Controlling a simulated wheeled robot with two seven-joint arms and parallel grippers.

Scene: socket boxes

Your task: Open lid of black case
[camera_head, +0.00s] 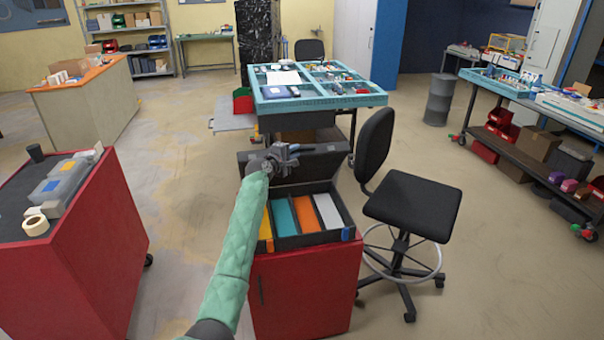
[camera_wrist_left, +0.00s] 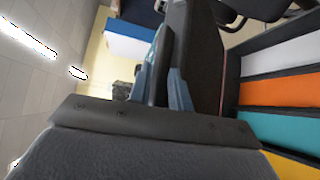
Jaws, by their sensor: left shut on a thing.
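The black case (camera_head: 301,240) sits on top of a red cabinet. Its lid (camera_head: 322,164) is raised at the back and tilted up, and the inside shows yellow, teal, orange and white compartments. My left gripper (camera_head: 286,160) is at the upper left part of the lid, shut on the lid's edge. In the left wrist view the lid (camera_wrist_left: 205,55) stands between the two fingers (camera_wrist_left: 164,85), with the coloured compartments at the right. My right gripper is in neither view.
The red cabinet (camera_head: 300,290) carries the case. A black swivel chair (camera_head: 412,205) stands close on its right. A teal-topped table (camera_head: 310,98) is behind the case. Another red cabinet (camera_head: 85,255) stands at the left, with open floor between.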

